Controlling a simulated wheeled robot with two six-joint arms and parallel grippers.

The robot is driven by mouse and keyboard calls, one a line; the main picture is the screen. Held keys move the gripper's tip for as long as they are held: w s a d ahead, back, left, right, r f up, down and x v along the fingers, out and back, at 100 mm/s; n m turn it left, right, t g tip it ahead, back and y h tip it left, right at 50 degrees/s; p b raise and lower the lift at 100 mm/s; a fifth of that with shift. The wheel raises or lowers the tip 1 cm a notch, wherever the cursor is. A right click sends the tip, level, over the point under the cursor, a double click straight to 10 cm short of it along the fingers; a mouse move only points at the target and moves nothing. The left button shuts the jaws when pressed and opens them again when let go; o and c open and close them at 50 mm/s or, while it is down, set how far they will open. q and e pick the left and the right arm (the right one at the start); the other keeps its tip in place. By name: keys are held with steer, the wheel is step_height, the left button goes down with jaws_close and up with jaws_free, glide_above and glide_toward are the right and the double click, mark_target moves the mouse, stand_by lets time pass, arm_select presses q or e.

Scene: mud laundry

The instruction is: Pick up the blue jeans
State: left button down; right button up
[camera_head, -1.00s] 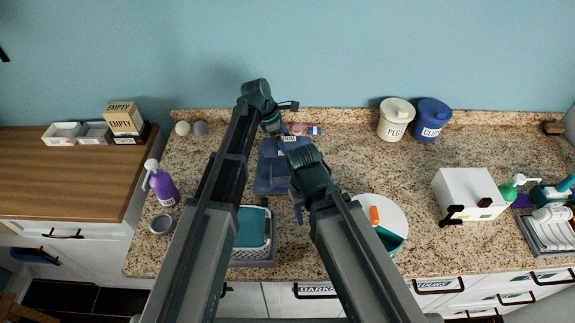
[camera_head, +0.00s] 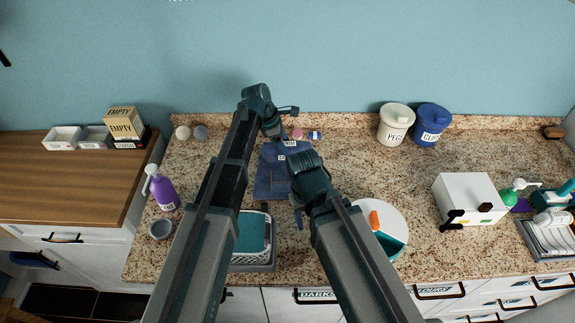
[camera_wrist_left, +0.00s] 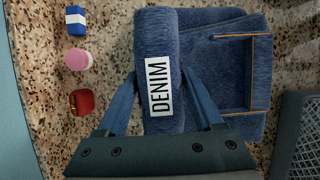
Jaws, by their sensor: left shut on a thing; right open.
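The folded blue jeans (camera_head: 272,178) lie on the speckled counter in the head view, partly behind my arms. In the left wrist view the jeans (camera_wrist_left: 225,60) show a rolled end with a white DENIM label and orange stitching on the flat part. My left gripper (camera_head: 281,139) is at the far end of the jeans. In the left wrist view its fingers (camera_wrist_left: 163,95) lie on both sides of the rolled, labelled end, shut on it. My right gripper (camera_head: 299,215) points down beside the near right side of the jeans, open; its fingertips are mostly hidden by its own arm.
A grey basket (camera_head: 265,260) with teal cloth stands in front of the jeans. A round white tray (camera_head: 390,212) is at right. Small items, including a pink one (camera_wrist_left: 78,57) and a red one (camera_wrist_left: 82,102), sit beyond the jeans. A purple bottle (camera_head: 163,191) is at left.

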arm_select(q)
steer(key=shift+r, duration=0.1)
arm_select(e)
steer(key=shift+r, duration=0.1)
arm_select(q)
step_height(320, 180, up, 10)
steer(key=p, duration=1)
steer(key=shift+r+p, duration=0.2)
steer(key=shift+p, duration=0.1)
arm_select(e)
step_height(320, 180, up, 10)
steer(key=shift+r, duration=0.2)
arm_select(q)
step_height(320, 180, up, 7)
steer(key=p, duration=0.7)
arm_select(e)
step_height(320, 180, up, 7)
arm_select(q)
step_height(320, 180, down, 16)
steer(key=b, duration=1.6)
arm_select(e)
step_height(320, 180, down, 16)
steer(key=shift+c, duration=0.2)
arm_select(q)
steer(key=shift+r, duration=0.15)
arm_select(e)
steer(key=shift+r, duration=0.1)
steer(key=shift+c, duration=0.3)
steer(key=shift+r, duration=0.1)
